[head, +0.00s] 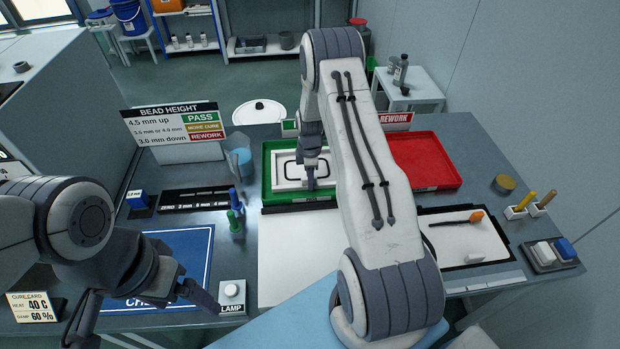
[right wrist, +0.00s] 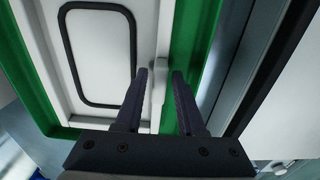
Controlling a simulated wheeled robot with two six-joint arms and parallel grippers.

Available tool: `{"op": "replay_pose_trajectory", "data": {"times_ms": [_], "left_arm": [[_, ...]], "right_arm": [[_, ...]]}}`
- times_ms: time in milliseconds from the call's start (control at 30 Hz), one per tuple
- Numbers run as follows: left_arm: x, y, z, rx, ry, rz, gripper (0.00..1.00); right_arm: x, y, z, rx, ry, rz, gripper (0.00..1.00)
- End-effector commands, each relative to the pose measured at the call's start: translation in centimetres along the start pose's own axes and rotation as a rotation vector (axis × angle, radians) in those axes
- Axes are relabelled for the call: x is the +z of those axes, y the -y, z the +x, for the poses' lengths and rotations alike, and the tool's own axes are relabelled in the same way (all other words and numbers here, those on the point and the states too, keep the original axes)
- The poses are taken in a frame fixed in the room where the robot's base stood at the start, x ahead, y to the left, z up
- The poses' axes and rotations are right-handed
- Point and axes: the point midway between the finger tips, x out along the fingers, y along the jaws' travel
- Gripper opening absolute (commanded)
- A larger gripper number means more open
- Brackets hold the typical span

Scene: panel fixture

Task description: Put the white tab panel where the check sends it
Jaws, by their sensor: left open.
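The white tab panel (head: 288,184) with a black rounded bead outline lies flat in the green tray (head: 267,160). It also shows in the right wrist view (right wrist: 100,55), with its white tab (right wrist: 158,85) at the edge nearest my fingers. My right gripper (head: 310,180) is down at the panel's right side. In the right wrist view its fingers (right wrist: 160,78) stand one on each side of the tab, with narrow gaps showing. My left gripper (head: 190,300) is open and empty over the front of the blue check mat (head: 190,245), near the lamp button box (head: 232,293).
A red tray (head: 425,160) with a rework sign (head: 392,119) stands right of the green one. A bead height sign (head: 172,122), a black gauge strip (head: 195,199) and blue and green gauges (head: 235,215) are left. The white work mat (head: 290,255) is bare where visible; my right arm hides part.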

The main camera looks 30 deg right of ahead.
Motion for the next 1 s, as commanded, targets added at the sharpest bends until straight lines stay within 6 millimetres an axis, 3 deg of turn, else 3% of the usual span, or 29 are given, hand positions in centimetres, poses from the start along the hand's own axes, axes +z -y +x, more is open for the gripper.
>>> {"op": "replay_pose_trajectory", "data": {"times_ms": [300, 467, 800, 1000], "left_arm": [[0.0, 0.0, -0.1, 0.000, 0.000, 0.000, 0.90], [0.0, 0.0, 0.0, 0.000, 0.000, 0.000, 0.90], [0.1, 0.1, 1.4, 0.000, 0.000, 0.001, 0.90], [0.1, 0.1, 1.8, 0.000, 0.000, 0.001, 0.90]], "right_arm": [[0.0, 0.0, -0.1, 0.000, 0.000, 0.000, 0.51], [0.0, -0.1, -1.1, 0.003, 0.000, 0.000, 0.51], [0.0, -0.1, -8.1, 0.006, -0.001, 0.000, 0.51], [0.0, -0.1, -11.2, 0.003, 0.000, 0.000, 0.51]]}}
